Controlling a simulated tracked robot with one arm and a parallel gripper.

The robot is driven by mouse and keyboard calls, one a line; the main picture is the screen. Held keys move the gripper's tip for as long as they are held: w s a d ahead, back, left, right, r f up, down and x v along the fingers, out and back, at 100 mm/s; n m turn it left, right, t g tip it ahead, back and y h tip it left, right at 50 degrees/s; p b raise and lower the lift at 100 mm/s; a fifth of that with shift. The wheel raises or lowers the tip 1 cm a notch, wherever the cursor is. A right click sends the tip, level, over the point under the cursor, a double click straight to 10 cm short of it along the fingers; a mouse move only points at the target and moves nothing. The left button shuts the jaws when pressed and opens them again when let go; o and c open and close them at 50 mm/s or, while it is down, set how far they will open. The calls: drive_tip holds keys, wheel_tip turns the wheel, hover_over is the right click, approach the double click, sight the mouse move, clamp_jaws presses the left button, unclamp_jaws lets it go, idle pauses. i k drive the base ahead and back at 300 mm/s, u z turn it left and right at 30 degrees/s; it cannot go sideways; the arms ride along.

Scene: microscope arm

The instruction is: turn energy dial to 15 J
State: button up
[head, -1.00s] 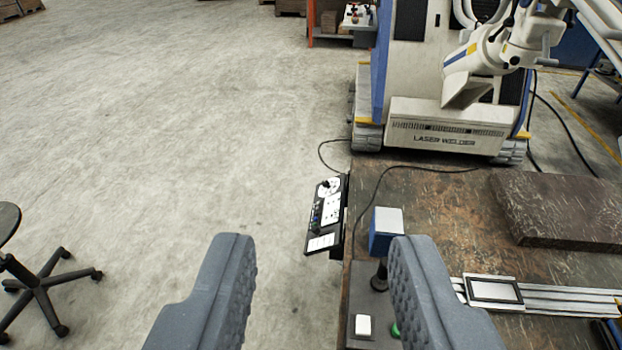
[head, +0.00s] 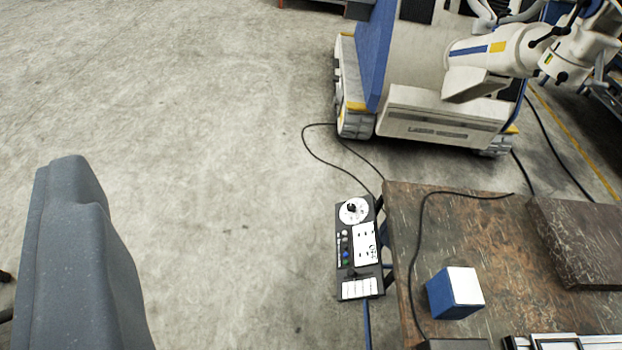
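The black control panel (head: 360,248) shows in the middle of the head view, beside the table's left edge. At its far end is a white round dial with a black knob (head: 353,210); I take it for the energy dial. Its marks and pointer setting are too small to read. One grey finger of my gripper (head: 80,170) shows large at the far left, well apart from the panel. The other finger is not in view, so the opening cannot be seen. Nothing visible touches the dial.
The worn brown table (head: 430,225) fills the lower right, with a blue and white box (head: 455,293) and a dark slab (head: 580,240). The laser welder (head: 440,115) stands behind it. A black cable (head: 322,160) curves to the panel. Bare floor lies left of the panel.

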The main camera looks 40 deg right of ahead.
sight(351, 207)
drive_tip(key=z, duration=0.4)
drive_tip(key=i, duration=1.5)
drive_tip(key=z, duration=0.8)
